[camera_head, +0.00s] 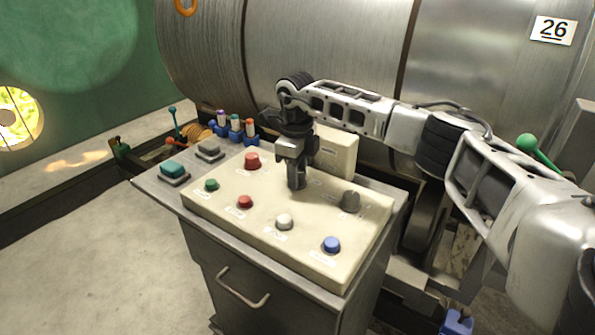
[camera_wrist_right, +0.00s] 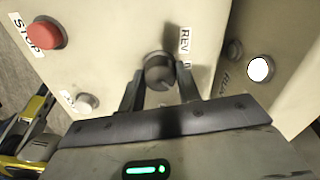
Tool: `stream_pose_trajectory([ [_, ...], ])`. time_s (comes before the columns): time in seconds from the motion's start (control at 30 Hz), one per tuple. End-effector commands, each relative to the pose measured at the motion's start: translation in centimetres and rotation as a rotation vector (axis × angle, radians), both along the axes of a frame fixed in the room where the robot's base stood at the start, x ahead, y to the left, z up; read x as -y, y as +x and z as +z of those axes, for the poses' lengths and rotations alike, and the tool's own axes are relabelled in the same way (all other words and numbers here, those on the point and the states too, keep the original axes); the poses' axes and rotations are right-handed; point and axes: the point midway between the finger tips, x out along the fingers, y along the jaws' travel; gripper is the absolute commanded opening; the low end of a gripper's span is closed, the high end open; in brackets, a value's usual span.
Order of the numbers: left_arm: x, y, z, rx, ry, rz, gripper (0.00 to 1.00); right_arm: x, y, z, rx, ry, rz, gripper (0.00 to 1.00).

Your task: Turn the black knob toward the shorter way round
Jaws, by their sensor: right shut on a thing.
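The black knob (camera_wrist_right: 159,68) sits on the cream control panel (camera_wrist_right: 105,35), with a light pointer mark on its face. A label reading REV is beside it in the wrist view. My right gripper (camera_wrist_right: 161,88) is shut on the knob, one finger on either side. In the head view my right gripper (camera_head: 296,184) points down onto the middle of the panel (camera_head: 315,217) and hides the knob there. My left gripper is in neither view.
Around the gripper stand a red button (camera_head: 252,160), a white button (camera_head: 284,221), a blue button (camera_head: 331,244) and a dark grey knob (camera_head: 349,201). A raised cream box (camera_head: 336,150) is behind. Large metal drums (camera_head: 320,50) fill the back.

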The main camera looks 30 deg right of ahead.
Motion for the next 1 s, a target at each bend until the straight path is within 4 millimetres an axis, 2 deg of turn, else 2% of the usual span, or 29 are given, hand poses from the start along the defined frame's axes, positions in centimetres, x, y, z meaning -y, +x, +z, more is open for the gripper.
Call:
stream_pose_trajectory([
  [0.07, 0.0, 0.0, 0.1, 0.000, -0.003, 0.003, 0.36, 0.0, 0.1, 0.1, 0.005, 0.001, -0.003, 0.11],
  [0.1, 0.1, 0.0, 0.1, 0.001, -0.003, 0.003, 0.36, 0.0, 0.1, 0.1, 0.005, 0.001, -0.003, 0.39],
  [0.17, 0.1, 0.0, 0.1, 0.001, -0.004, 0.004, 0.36, 0.0, 0.1, 0.1, 0.005, 0.001, -0.003, 0.55],
  [0.43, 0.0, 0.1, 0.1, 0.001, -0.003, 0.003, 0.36, 0.0, 0.0, 0.1, 0.002, 0.000, -0.001, 0.55],
  [0.57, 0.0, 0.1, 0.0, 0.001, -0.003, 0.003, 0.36, 0.0, 0.1, 0.8, 0.003, 0.001, 0.000, 0.55],
  [0.77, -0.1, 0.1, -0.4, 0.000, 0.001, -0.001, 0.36, -0.1, 0.1, 4.4, 0.007, 0.002, -0.001, 0.55],
  [1.0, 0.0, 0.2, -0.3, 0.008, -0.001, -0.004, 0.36, -0.4, -0.1, 10.4, 0.008, 0.003, -0.001, 0.55],
])
